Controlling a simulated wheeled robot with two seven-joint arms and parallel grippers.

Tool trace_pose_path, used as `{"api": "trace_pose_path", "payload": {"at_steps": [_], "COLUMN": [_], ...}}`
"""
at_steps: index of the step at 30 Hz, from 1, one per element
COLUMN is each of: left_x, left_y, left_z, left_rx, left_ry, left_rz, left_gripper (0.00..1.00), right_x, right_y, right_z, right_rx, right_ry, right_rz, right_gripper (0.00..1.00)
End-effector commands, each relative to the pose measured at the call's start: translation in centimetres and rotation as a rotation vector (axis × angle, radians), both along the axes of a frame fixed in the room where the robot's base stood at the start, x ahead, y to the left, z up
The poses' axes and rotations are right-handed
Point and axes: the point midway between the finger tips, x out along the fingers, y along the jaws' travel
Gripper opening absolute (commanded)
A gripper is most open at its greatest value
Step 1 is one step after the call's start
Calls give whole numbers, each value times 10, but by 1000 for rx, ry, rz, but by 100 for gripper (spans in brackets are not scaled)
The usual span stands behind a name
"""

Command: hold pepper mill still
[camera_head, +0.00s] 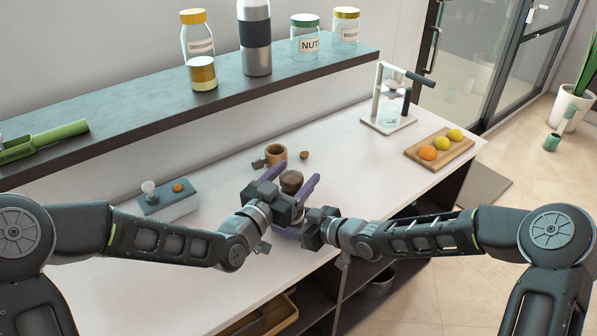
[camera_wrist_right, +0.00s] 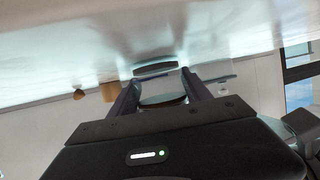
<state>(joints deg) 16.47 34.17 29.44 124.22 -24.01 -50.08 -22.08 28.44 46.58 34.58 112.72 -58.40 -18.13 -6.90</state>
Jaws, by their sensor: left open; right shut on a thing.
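The pepper mill (camera_head: 291,181) has a dark brown rounded top and stands over the counter at the middle of the head view. My left gripper (camera_head: 287,172) is open, with its purple fingers on either side of the mill's top. My right gripper (camera_head: 290,228) comes in from the right, lower down, and is shut on the mill. The lower part of the mill is hidden behind my grippers in the head view.
A wooden mug (camera_head: 277,155) and a small brown item (camera_head: 304,155) stand just behind my grippers. A fruit board (camera_head: 440,148) and a glass press (camera_head: 389,100) are at the right. A jar shelf (camera_head: 130,110) runs along the wall.

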Motion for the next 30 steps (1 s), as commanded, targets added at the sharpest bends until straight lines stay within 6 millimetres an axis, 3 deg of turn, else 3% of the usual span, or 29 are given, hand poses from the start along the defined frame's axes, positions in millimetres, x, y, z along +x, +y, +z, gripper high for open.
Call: {"api": "trace_pose_path", "payload": {"at_steps": [6, 14, 30], "left_x": [14, 14, 14], "left_y": [-10, -10, -10], "left_z": [0, 0, 0], "left_rx": [-1, 0, 0], "left_ry": [1, 0, 0], "left_rz": [-1, -1, -1], "left_gripper": [71, 71, 27], "right_x": [0, 0, 0], "right_y": [0, 0, 0], "right_z": [0, 0, 0], "right_rx": [-1, 0, 0], "right_ry": [1, 0, 0], "right_rz": [0, 0, -1], "right_gripper": [0, 0, 0]}}
